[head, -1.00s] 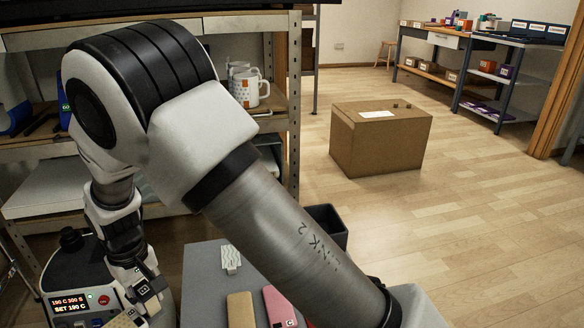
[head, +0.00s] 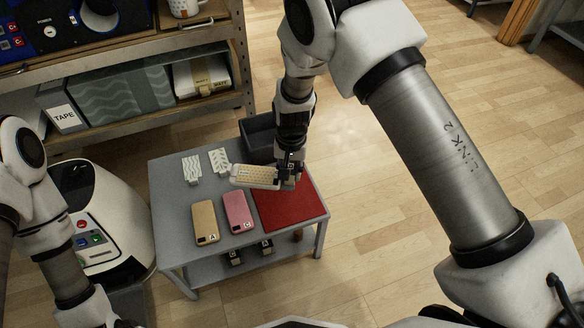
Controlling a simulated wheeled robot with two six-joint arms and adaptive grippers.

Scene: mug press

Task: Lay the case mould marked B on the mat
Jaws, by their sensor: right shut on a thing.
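My right gripper (head: 287,175) is shut on the right end of a tan, dotted case mould (head: 253,176). It holds the mould roughly level over the back of the small grey table, left of the red mat's (head: 288,204) back edge. No letter can be read on this mould. The red mat lies bare on the table's right side, its back edge partly hidden by the gripper. A tan case mould marked A (head: 206,220) and a pink one marked C (head: 238,209) lie left of the mat. My left arm shows at the left, but its gripper is out of view.
Two pale patterned pieces, a wavy one (head: 192,168) and a leafy one (head: 219,160), lie at the table's back left. The white press (head: 100,215) stands left, and a shelf unit is behind.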

